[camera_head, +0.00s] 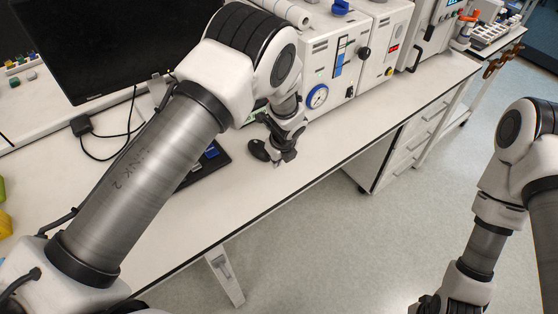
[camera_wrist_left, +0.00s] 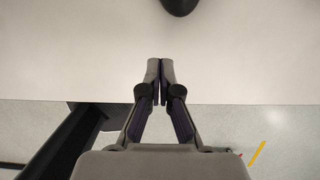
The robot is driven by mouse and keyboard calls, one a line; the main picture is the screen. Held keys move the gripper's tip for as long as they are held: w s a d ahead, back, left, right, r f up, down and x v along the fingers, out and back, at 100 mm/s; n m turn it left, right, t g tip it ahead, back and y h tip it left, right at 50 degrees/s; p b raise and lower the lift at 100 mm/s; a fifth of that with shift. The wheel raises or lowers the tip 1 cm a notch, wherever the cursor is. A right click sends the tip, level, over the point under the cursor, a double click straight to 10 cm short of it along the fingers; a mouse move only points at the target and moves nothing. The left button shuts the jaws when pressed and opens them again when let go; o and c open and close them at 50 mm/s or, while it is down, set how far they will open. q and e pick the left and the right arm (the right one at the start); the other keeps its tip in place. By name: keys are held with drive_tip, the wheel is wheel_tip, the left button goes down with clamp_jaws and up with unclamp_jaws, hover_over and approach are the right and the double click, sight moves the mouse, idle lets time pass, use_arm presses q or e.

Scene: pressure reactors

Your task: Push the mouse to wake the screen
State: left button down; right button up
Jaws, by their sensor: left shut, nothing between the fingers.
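The black mouse (camera_head: 258,151) lies on the white bench, right of the keyboard. My left gripper (camera_head: 284,160) is shut and empty, with its tips just right of the mouse. In the left wrist view, the gripper's closed tips (camera_wrist_left: 160,68) point toward the mouse (camera_wrist_left: 180,5), which is cut off by the top edge. A gap of bare bench shows between them. The monitor screen (camera_head: 110,40) is black. My right gripper (camera_head: 438,303) is low at the bottom right over the floor, partly cut off, and its fingers are unclear.
The dark keyboard (camera_head: 205,165) is partly hidden by my left arm. White reactor units with a dial gauge (camera_head: 317,96) stand behind the gripper. A cable and black adapter (camera_head: 81,125) lie below the monitor. The bench front right of the gripper is clear.

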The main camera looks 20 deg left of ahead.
sight(258, 143)
use_arm(q)
drive_tip(key=w+a+f, duration=0.1)
drive_tip(key=w, duration=0.1)
drive_tip(key=w+f+b, duration=0.1)
drive_tip(key=w+a+f, duration=0.1)
drive_tip(key=w+f, duration=0.1)
drive_tip(key=shift+w+a, duration=0.35)
drive_tip(key=shift+s+a+r, duration=0.4)
drive_tip(key=shift+s+r, duration=0.1)
drive_tip(key=shift+r, duration=0.25)
drive_tip(key=shift+s+r, duration=0.2)
drive_tip(key=shift+w+d+f, duration=0.1)
drive_tip(key=shift+w+f, duration=0.2)
drive_tip(key=shift+w, duration=0.05)
drive_tip(key=w+a, duration=0.2)
drive_tip(key=a, duration=0.1)
drive_tip(key=w+a, duration=0.1)
drive_tip(key=a, duration=0.1)
drive_tip(key=shift+w+a+b, duration=0.15)
drive_tip(key=shift+w+b, duration=0.2)
drive_tip(key=shift+w, duration=0.05)
use_arm(e)
drive_tip(key=f, duration=0.1)
drive_tip(key=w+f, duration=0.2)
drive_tip(key=f, duration=0.1)
